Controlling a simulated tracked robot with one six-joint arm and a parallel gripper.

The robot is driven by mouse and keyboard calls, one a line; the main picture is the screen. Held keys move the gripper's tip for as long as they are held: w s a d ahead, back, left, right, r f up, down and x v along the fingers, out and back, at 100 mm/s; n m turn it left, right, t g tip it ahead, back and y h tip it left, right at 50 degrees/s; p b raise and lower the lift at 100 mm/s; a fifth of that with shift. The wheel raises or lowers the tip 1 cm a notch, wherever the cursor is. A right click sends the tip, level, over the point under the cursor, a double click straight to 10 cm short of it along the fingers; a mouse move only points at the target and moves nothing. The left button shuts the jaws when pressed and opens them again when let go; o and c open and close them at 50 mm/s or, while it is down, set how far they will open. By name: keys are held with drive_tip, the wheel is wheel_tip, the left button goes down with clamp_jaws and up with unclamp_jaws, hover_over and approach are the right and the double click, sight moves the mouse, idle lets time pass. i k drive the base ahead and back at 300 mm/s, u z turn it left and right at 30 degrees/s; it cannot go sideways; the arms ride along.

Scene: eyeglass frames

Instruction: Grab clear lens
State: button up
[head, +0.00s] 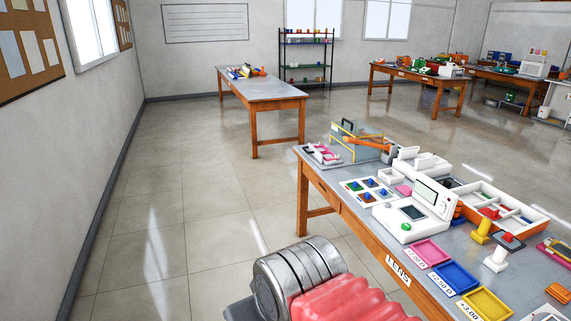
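I cannot pick out a clear lens for certain. A white card (362,198) on the near table holds several small dark, green and red squares with coloured knobs; they are too small to tell whether one is clear. A dark flat piece with a red knob (507,239) sits on a white stand (496,261). My gripper is not in view; only a silver and red part, likely of my own body, shows at the bottom.
The near table (331,192) carries a white machine with a screen (411,212), pink (426,253), blue (455,278) and yellow (487,303) trays with diopter labels, a yellow stand (482,230) and a yellow-framed panel (357,146). The floor to the left (180,215) is clear.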

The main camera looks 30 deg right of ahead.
sight(383, 194)
drive_tip(key=z, duration=0.35)
drive_tip(key=i, duration=1.45)
drive_tip(key=z, duration=0.65)
drive_tip(key=i, duration=0.75)
drive_tip(key=z, duration=0.75)
drive_tip(key=i, duration=1.35)
drive_tip(key=z, duration=0.45)
